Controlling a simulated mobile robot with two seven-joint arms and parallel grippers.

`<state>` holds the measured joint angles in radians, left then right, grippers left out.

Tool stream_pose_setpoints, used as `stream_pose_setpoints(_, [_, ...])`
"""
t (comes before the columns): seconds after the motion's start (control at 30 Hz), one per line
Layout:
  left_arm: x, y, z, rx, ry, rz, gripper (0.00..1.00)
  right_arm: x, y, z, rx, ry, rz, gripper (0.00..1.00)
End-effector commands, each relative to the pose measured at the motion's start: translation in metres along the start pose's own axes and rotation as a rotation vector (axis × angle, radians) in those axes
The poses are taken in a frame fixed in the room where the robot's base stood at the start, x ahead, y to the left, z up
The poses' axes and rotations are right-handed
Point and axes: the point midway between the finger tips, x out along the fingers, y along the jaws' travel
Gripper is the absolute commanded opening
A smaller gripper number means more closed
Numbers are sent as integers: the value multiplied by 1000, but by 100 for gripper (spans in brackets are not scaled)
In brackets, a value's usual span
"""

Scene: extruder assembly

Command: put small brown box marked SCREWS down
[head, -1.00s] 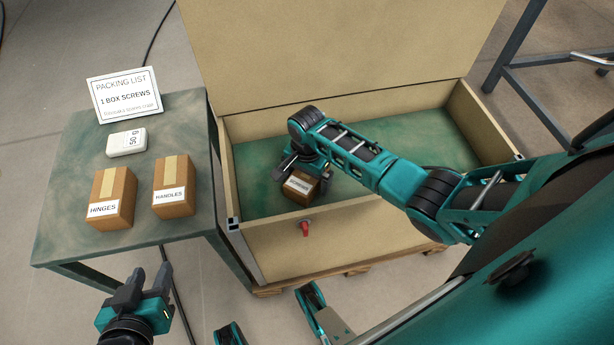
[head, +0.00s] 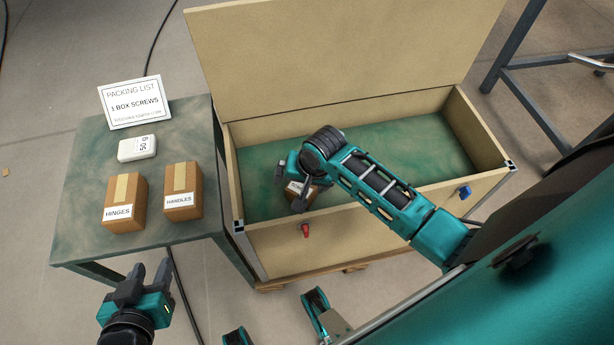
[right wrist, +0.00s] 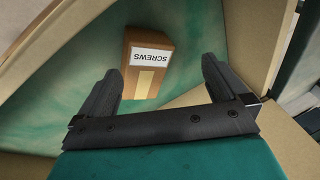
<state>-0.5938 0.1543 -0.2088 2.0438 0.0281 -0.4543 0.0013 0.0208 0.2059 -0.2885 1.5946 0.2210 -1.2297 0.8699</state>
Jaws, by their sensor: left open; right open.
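The small brown SCREWS box (right wrist: 148,68) rests on the green floor of the large wooden crate (head: 350,230), near its front left corner. In the head view the box (head: 313,194) is mostly hidden behind my right gripper (head: 290,188). In the right wrist view my right gripper (right wrist: 160,70) is open, with its fingers spread. The box shows whole beyond the fingertips, apart from the fingers, its label and tape strip facing the camera. My left gripper (head: 149,273) is open and empty, in front of the side table.
The side table (head: 85,215) at left holds the HINGES box (head: 125,204), the HANDLES box (head: 183,192), a white device (head: 137,148) and a packing list sign (head: 135,102). The crate's lid (head: 340,60) stands open behind. The crate's right part is clear.

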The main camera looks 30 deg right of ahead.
Motion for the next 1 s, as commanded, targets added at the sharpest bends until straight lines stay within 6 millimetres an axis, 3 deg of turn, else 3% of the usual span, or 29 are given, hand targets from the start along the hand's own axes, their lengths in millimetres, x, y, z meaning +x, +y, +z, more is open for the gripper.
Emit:
stream_pose_setpoints(0.03, [0, 0, 0, 0, 0, 0, 43, -2, 2, 19, -103, 45, -63, 100])
stream_pose_setpoints(0.2, [-1, 0, -1, -1, 0, -1, 43, -32, 0, 52, -449, 281, -219, 100])
stream_pose_setpoints(0.4, [-1, 0, -1, -3, 0, -1, 43, -79, 1, 69, -717, 528, -269, 100])
stream_pose_setpoints(0.57, [-2, 1, -1, -8, -1, 0, 43, -96, 0, 72, -800, 613, -268, 100])
stream_pose_setpoints(0.83, [-2, 2, -1, -11, -1, 0, 43, -97, 0, 72, -807, 621, -267, 100])
stream_pose_setpoints(1.0, [-15, 1, -21, -7, 5, -4, 43, -115, 1, 68, -805, 620, -254, 100])
